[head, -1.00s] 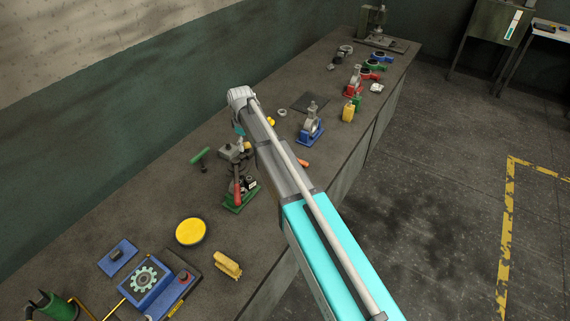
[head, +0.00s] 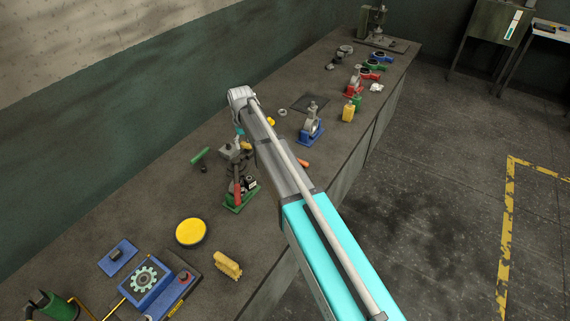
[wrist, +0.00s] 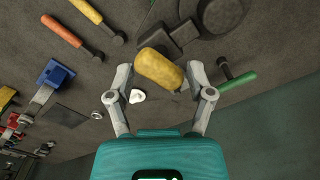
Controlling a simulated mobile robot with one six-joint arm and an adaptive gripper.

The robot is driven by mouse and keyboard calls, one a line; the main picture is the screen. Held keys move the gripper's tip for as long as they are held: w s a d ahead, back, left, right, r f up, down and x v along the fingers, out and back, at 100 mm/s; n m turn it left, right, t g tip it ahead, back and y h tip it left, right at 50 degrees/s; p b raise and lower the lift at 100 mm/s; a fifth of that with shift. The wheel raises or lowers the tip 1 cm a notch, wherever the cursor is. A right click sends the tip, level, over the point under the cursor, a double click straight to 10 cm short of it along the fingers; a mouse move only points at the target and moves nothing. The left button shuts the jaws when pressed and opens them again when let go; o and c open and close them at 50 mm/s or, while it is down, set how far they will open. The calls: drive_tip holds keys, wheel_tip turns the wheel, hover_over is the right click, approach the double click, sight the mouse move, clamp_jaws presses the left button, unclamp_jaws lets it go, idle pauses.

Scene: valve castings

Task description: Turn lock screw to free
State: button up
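My gripper (wrist: 160,70) points down over the bench, its two grey fingers on either side of a yellow rounded handle (wrist: 158,68). What lies below the handle is hidden. In the head view my gripper (head: 239,138) is small, just above a fixture with a green base (head: 238,200) and a red lever (head: 237,190). I cannot make out a lock screw; the arm and handle cover that area.
A green-handled tool (wrist: 236,82) lies beside the fixture. An orange-handled tool (wrist: 62,31) and a blue-based clamp (head: 311,132) lie on the other side. A yellow round pad (head: 191,232), a brush (head: 228,265) and a blue gear unit (head: 150,285) stand nearer on the bench.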

sight(248, 144)
drive_tip(key=m, duration=1)
drive_tip(key=shift+r+m+p, duration=0.3)
drive_tip(key=shift+r+p, duration=0.05)
drive_tip(key=shift+p, duration=0.05)
wheel_tip(248, 144, up, 13)
drive_tip(key=p, duration=1.3)
drive_tip(key=s+d+f+n+b, duration=0.3)
drive_tip(key=s+d+f+b, duration=0.8)
drive_tip(key=d+f+b, duration=0.2)
drive_tip(key=shift+f+b, duration=0.7)
drive_tip(key=shift+b, duration=0.05)
